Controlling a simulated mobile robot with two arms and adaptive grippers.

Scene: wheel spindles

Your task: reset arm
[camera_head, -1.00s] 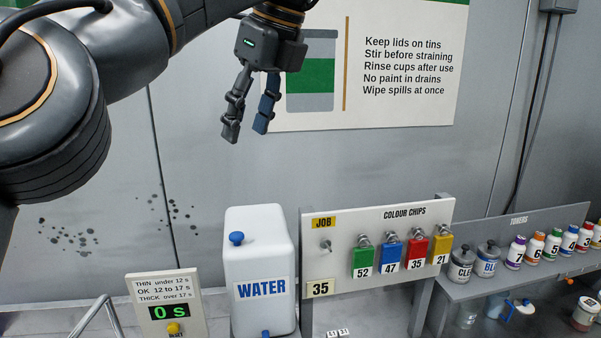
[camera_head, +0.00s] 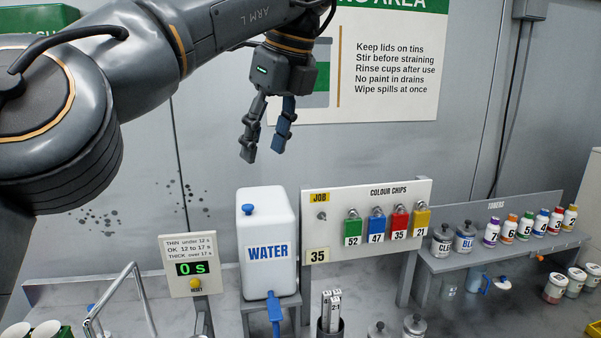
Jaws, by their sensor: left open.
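My left arm comes in from the left, bearing the mark "ARM L". My left gripper (camera_head: 263,155) hangs in the air with its fingers pointing down, apart and empty. It is in front of the wall, above the white water container (camera_head: 267,228). It touches nothing that I can see. My right gripper is not in view.
A colour chip board (camera_head: 330,216) with several hanging chips stands right of the water container. A viscosity timer sign (camera_head: 188,256) reading 0 s stands left. A toner shelf (camera_head: 440,264) with several bottles is at right. The air around the gripper is free.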

